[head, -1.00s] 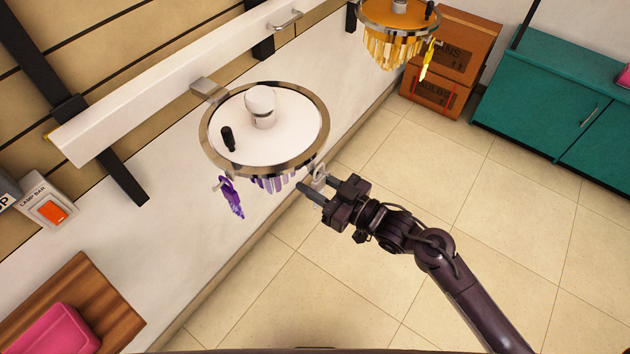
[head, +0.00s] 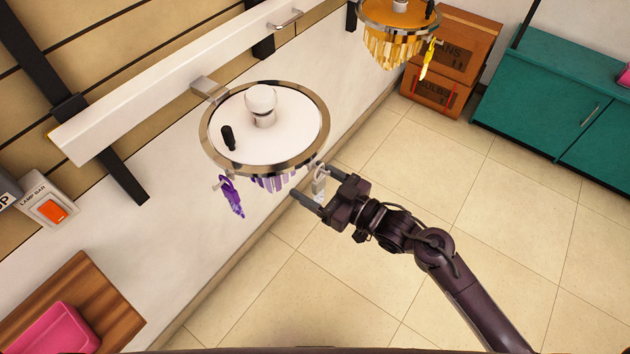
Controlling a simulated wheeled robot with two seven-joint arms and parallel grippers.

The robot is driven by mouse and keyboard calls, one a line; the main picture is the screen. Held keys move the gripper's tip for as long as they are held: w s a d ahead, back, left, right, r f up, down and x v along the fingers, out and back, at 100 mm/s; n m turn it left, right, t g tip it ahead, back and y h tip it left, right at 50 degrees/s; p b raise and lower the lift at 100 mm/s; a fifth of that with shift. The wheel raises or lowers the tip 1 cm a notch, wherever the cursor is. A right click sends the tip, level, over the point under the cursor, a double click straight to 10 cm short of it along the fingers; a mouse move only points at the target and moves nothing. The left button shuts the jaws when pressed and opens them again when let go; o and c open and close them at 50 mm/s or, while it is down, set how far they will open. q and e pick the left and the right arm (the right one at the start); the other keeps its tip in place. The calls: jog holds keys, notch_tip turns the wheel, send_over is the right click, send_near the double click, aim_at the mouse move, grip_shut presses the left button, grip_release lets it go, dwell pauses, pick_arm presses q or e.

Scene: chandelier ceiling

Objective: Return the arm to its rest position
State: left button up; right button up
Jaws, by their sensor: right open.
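My right gripper (head: 318,190) is open, its two fingers spread apart at the lower right of the near chandelier (head: 215,150). A small clear hanging piece (head: 319,185) shows between the fingers, below a hook at the chandelier's rim. I cannot tell whether the fingers touch it. My right arm (head: 440,255) reaches in from the lower right. The near chandelier has a chrome ring, a white top and purple crystals (head: 268,184) underneath. A purple pendant (head: 233,196) hangs from its left side. My left gripper is not in view.
A second chandelier with amber crystals (head: 390,48) hangs at the top. A white beam (head: 150,100) runs along the wall. A lamp bar switch (head: 50,210) and a pink tray (head: 55,330) are at left. Crates (head: 430,92) and a teal cabinet (head: 535,110) stand at right. The tiled floor (head: 510,240) is clear.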

jog(key=o, duration=0.3)
jog(key=shift+p+v, duration=0.7)
jog(key=shift+v, duration=0.7)
jog(key=shift+p+v, duration=0.95)
jog(key=shift+v, duration=1.45)
jog(key=shift+w, duration=0.1)
